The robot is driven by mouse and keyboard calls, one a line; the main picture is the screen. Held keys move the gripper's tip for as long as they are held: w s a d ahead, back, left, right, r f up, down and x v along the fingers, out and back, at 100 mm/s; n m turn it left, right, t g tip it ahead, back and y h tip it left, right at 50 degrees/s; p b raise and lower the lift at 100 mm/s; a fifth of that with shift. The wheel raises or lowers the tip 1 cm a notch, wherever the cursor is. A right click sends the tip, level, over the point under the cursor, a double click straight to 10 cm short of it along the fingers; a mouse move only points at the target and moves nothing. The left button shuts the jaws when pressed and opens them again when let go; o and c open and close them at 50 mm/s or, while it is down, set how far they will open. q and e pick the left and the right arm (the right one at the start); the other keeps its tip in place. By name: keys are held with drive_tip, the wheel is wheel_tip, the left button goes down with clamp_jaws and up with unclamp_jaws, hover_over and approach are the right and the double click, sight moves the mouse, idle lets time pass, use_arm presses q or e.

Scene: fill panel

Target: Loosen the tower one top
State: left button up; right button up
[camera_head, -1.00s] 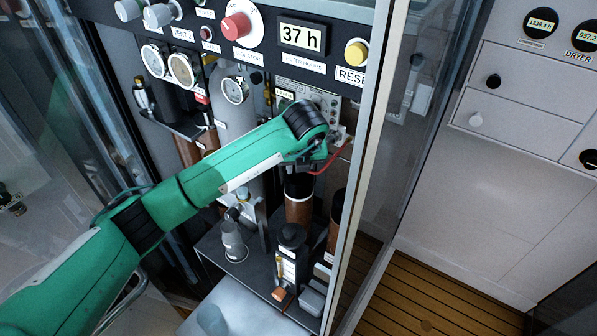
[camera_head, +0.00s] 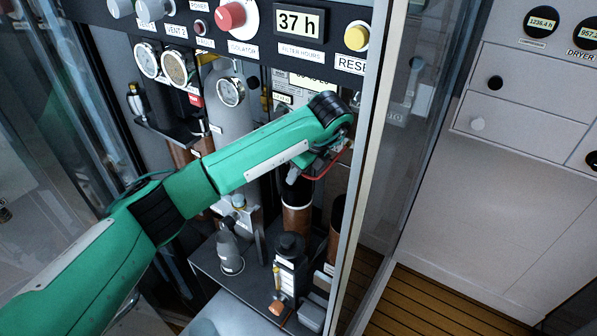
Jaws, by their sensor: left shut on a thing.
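My green left arm comes in from the left and ends above a brown cylinder with a black top (camera_head: 297,190), inside the open panel. My left gripper (camera_head: 296,175) is small and partly hidden under the wrist. It is shut on the black top, at the cylinder's upper end. The brown cylinder body (camera_head: 296,217) stands upright below, with a pale band near the top. Whether this is tower one cannot be read. A second brown cylinder (camera_head: 336,235) stands to its right, partly behind the door frame. My right gripper is out of view.
A glass door with a metal frame (camera_head: 361,170) stands close to the right of the wrist. Gauges (camera_head: 231,92), a red knob (camera_head: 231,16) and a yellow button (camera_head: 356,38) are above. A grey bottle (camera_head: 229,252) and a black filter unit (camera_head: 290,265) stand on the shelf below.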

use_arm(q)
drive_tip(key=shift+n, duration=0.4)
drive_tip(key=o, duration=1)
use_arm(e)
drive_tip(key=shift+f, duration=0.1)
use_arm(q)
drive_tip(key=v, duration=0.5)
drive_tip(key=shift+d+r+p, duration=0.1)
drive_tip(key=shift+r+p, duration=0.1)
drive_tip(key=shift+p, duration=0.2)
drive_tip(key=v, duration=0.8)
drive_tip(key=shift+d, duration=0.15)
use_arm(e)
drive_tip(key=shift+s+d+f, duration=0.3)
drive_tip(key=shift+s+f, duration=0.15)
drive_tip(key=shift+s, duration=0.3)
use_arm(q)
drive_tip(key=shift+r, duration=0.1)
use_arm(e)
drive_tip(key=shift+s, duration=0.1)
